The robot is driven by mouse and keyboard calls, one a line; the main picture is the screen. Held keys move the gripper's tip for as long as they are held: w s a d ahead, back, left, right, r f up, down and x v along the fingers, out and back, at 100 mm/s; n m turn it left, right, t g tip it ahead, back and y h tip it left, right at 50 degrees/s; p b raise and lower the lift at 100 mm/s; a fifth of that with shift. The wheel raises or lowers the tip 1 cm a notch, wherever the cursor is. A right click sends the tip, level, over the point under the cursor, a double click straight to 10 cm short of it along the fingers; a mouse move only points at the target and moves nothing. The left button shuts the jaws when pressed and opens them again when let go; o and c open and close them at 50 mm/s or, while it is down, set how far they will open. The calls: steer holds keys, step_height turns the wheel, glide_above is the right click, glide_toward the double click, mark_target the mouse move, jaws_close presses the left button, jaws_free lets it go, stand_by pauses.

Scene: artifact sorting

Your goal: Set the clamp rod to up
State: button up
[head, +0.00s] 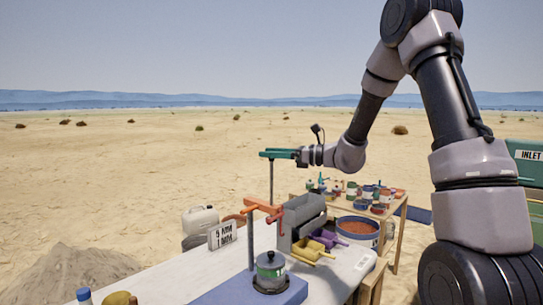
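A thin dark upright rod (271,182) stands above the near table, with a teal bar (276,154) across its top; I take this to be the clamp rod. Below the bracket, a lidded grey-green jar (270,267) sits on a dark round base on a blue plate (232,293). My gripper (302,155) reaches in from the right, level with the teal bar's right end. Its fingers are too small to make out, so I cannot tell whether they touch or grip the bar.
A grey trough (299,215) and yellow and purple scoops (312,250) stand right of the jar. A sign (222,234) and a white jug (200,219) are behind left. A farther table holds several small pots. The near table's left middle (178,275) is clear.

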steer(key=v, duration=1.1)
steer(key=shift+a, duration=0.1)
steer(key=s+r+n+g+h, duration=0.3)
steer(key=s+n+h, duration=0.55)
steer(key=s, duration=0.85)
steer(key=s+d+r+n+t+h, duration=0.2)
steer(key=s+d+n+t+h, duration=0.2)
steer(key=d+n, duration=0.5)
steer(key=s+d+h, duration=0.1)
steer(key=s+h, duration=0.1)
steer(key=s, duration=0.1)
steer(key=shift+s+r+t+h, duration=0.3)
steer(key=shift+s+h, duration=0.05)
steer(key=shift+d, duration=0.1)
